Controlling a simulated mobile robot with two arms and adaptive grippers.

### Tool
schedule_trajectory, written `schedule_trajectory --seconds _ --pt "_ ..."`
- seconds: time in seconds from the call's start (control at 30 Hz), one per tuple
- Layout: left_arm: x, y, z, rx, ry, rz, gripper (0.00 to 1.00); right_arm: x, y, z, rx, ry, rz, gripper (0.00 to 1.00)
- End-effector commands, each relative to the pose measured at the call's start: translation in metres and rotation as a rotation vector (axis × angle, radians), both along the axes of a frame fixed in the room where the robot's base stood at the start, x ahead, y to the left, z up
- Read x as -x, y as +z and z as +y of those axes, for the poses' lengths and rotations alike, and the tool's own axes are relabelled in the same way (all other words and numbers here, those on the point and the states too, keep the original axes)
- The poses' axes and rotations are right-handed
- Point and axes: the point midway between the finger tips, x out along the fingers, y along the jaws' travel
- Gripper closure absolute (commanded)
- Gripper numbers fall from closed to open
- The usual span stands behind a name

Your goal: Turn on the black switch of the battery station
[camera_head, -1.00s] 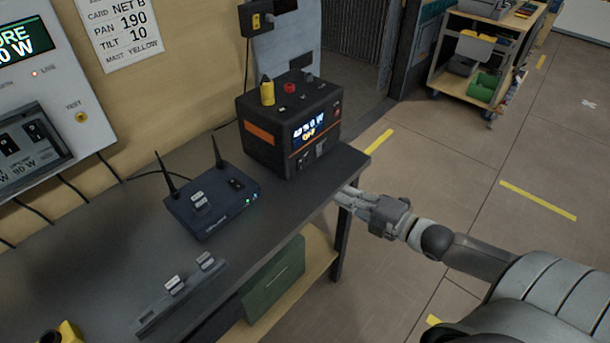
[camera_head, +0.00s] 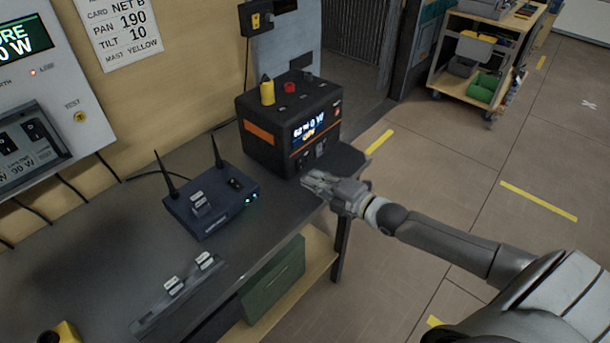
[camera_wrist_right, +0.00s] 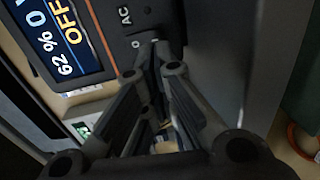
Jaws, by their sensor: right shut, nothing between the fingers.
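The battery station (camera_head: 262,138) is a black box with orange trim at the far end of the bench. Its lit screen (camera_head: 308,128) also shows in the right wrist view (camera_wrist_right: 62,38), reading 62 %, 0 W and OFF. My right gripper (camera_head: 312,178) is shut and empty, just in front of the station's lower front. In the right wrist view its fingertips (camera_wrist_right: 154,48) are at the panel below the AC label (camera_wrist_right: 125,15), by small O and I marks. They largely hide the black switch there; I cannot tell whether they touch it. My left gripper is out of view.
A blue router (camera_head: 212,208) with two antennas stands left of the station. A strip with pale switches (camera_head: 180,288) lies nearer on the bench (camera_head: 110,262). The floor right of the bench is clear, with a cart (camera_head: 485,60) farther back.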

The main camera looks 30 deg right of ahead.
Motion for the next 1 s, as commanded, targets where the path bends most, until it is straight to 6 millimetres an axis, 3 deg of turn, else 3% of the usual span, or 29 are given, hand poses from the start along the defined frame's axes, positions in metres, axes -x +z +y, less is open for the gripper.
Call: schedule_trajectory --seconds 0.33,0.8,1.0 --pt "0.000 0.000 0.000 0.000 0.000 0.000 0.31 -0.028 -0.003 0.010 0.001 0.000 0.000 1.00" --pt "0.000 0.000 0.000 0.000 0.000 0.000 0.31 -0.031 -0.005 0.011 0.000 0.000 0.001 1.00" --pt "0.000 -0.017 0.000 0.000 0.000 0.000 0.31 -0.035 -0.012 0.012 -0.016 -0.002 -0.042 1.00"
